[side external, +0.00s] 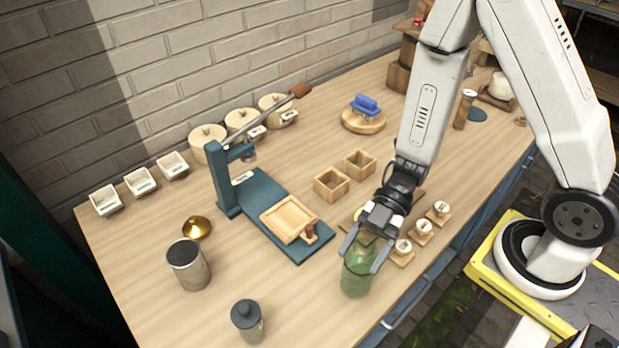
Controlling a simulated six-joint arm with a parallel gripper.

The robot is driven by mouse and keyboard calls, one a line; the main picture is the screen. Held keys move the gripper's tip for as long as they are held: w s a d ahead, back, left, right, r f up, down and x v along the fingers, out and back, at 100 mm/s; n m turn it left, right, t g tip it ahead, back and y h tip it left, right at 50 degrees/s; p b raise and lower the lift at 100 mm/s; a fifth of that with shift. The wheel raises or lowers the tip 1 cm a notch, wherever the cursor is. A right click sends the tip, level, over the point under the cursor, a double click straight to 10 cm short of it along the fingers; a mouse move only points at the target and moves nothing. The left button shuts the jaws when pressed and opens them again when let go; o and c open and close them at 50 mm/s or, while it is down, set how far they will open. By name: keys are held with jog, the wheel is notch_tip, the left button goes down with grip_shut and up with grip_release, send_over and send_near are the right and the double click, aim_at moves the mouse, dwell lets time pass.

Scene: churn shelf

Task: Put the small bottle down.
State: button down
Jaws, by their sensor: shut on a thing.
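A green, see-through bottle (357,275) is between the fingers of my gripper (364,252), near the front edge of the wooden table. My gripper comes from above and is shut on its upper part, hiding its top. The bottle looks upright. I cannot tell whether its base touches the table.
A metal canister (188,265) and a brass funnel-like piece (197,228) stand at left. A green press (262,199) with a wooden tray (289,216) is left of my gripper. Wooden boxes (332,184) lie behind; small labelled blocks (402,250) stand close right.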

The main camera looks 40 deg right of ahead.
jog(key=shift+f, duration=0.2)
grip_release()
jog(key=shift+r, duration=0.1)
jog(key=shift+d+r, duration=0.1)
jog(key=shift+d, duration=0.05)
jog(key=v, duration=1.1)
jog(key=shift+d+r, duration=0.2)
jog(key=shift+d, duration=0.1)
jog(key=shift+w, duration=0.2)
dwell(0.5)
